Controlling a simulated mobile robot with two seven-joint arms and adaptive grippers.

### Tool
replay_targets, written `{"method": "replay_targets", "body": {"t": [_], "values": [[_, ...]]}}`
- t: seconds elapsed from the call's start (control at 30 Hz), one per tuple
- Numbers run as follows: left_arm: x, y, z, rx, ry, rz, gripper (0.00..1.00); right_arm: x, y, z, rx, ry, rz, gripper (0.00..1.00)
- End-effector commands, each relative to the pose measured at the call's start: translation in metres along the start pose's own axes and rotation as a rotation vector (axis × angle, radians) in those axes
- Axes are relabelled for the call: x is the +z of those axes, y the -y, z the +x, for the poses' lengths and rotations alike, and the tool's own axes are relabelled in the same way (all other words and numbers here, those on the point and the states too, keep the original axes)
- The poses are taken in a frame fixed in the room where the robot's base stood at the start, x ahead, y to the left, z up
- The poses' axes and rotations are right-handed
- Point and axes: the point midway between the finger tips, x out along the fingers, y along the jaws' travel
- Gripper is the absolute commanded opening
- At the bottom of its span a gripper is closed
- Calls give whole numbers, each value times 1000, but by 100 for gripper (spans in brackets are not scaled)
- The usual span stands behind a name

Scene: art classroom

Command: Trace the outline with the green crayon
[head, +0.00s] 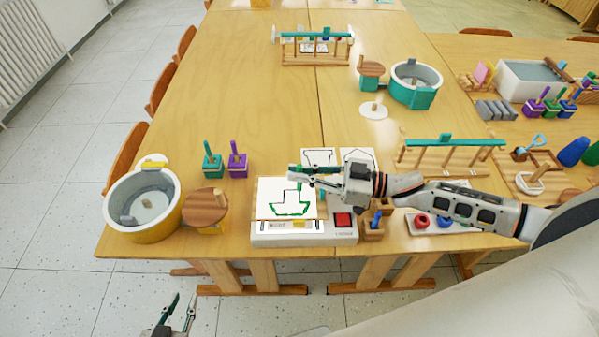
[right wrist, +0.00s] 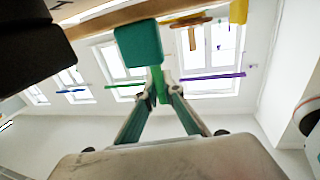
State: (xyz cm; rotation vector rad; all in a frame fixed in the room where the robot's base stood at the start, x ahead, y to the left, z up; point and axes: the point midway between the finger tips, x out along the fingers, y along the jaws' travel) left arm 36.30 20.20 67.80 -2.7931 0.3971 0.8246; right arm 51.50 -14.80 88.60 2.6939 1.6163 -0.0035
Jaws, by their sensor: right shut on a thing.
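A white sheet (head: 267,188) with a boat-like outline lies on a wooden-edged board. Thick green line covers the lower, hull-like part of the outline; the upper part is thin and dark. My right gripper (head: 297,173) is above the sheet's upper right part. It is shut on the green crayon; in the right wrist view the crayon's thin shaft (right wrist: 158,84) is between the fingertips, with a green block (right wrist: 138,42) at its end. Whether the tip touches the paper cannot be told. My left gripper (head: 178,316) is open and empty, low in front of the table.
A yellow-based round tub (head: 142,203) and wooden-topped round piece (head: 206,206) stand left. Other outline sheets (head: 320,157) lie behind. A teal-topped rack (head: 452,142) stands right. The table's left middle is clear.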

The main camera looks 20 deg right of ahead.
Motion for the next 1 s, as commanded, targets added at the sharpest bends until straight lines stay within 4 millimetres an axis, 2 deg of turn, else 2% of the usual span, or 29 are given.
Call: {"method": "replay_targets", "body": {"t": [1.0], "values": [[-5, 1, -3, 0, 0, 0, 24, 1, -8, 6, 0, 0, 0, 0]]}}
